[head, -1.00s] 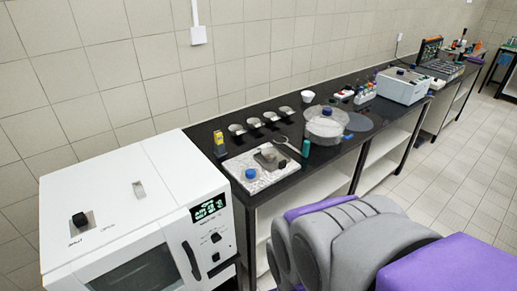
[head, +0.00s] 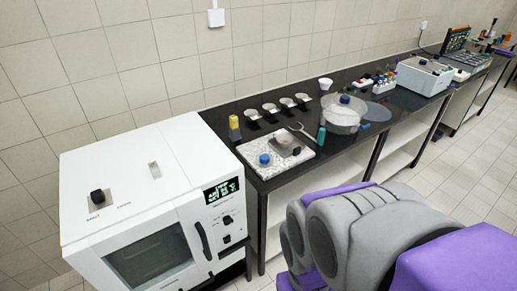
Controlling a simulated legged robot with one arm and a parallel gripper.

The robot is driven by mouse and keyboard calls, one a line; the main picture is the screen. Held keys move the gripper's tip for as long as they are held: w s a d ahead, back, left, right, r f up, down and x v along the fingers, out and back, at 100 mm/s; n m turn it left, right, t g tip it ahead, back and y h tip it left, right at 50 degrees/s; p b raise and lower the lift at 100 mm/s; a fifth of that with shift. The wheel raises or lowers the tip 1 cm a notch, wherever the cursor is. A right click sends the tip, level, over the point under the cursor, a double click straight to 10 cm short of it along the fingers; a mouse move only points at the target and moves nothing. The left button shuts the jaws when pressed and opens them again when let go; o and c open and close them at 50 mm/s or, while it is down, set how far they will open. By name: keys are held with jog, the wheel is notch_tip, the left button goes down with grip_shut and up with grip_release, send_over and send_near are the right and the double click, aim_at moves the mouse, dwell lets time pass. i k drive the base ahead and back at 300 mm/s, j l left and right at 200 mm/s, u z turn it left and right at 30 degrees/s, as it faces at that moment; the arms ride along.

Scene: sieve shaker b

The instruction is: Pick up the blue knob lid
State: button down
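A blue knob (head: 345,99) sits on top of a clear, round, lidded vessel (head: 342,118) on the black bench, right of the picture's middle. The lid under the knob looks see-through, and its edge is hard to tell from the vessel. A second small blue round piece (head: 265,159) sits on a pale speckled tray (head: 280,170) nearer to me; I cannot tell whether it is a lid. My gripper is not in view. Only grey and purple parts of my own body show at the lower right, well in front of the bench.
A white oven-like machine (head: 150,175) fills the lower left. On the black bench (head: 228,112) stand a green bottle (head: 321,136), a yellow-and-dark item (head: 234,127), several small dishes and a grey box machine (head: 425,77). Tiled floor (head: 445,165) is clear at right.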

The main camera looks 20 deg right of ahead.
aim_at(264, 160)
jog(key=i+j+z, duration=0.65)
jog(key=z, duration=0.2)
jog(key=i+j+z, duration=0.4)
jog(key=j, duration=0.15)
jog(key=k+l, duration=0.05)
jog(key=k, duration=0.05)
